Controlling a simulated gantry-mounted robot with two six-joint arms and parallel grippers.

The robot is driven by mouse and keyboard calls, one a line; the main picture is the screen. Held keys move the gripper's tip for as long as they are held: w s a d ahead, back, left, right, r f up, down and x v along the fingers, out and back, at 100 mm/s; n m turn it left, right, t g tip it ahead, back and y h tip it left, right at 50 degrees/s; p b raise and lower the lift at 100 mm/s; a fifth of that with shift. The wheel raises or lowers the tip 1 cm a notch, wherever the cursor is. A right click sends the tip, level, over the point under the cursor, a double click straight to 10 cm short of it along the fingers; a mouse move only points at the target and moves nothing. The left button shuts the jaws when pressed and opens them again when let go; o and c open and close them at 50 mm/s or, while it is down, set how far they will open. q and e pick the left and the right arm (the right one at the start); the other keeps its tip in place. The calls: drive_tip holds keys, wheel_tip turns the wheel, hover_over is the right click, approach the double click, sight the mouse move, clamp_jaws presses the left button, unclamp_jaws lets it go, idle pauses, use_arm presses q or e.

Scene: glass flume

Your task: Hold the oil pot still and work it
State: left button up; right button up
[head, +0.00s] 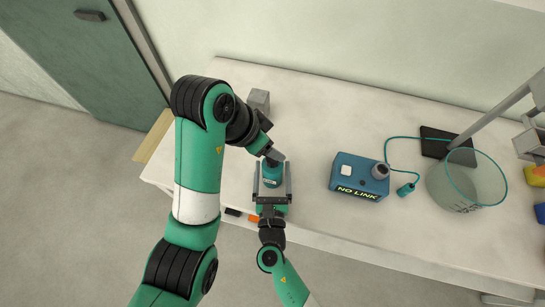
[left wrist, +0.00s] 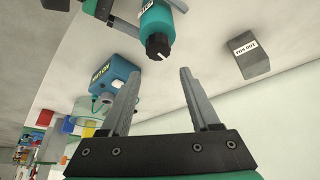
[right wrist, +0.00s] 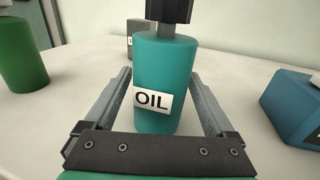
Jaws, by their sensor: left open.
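The oil pot (head: 272,174) is a teal cylinder standing upright on the bench, with a white OIL label in the right wrist view (right wrist: 155,65). A black top sits on its narrow grey neck and shows in the left wrist view (left wrist: 158,46). My right gripper (head: 273,188) is low at the pot, one finger on each side, with gaps between the fingers and the pot in the right wrist view. My left gripper (left wrist: 158,74) is open and empty, with the black top just beyond its fingertips. In the head view my left arm partly covers the pot's top.
A blue box (head: 360,177) reading NO LINK stands to the right, with a cable and glass jar (head: 475,185) beyond. A grey block (head: 259,100) stands behind the pot. A green cylinder (right wrist: 22,55) shows in the right wrist view. The bench's front edge is close.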

drive_tip(key=shift+o, duration=0.4)
drive_tip(key=s, duration=1.2)
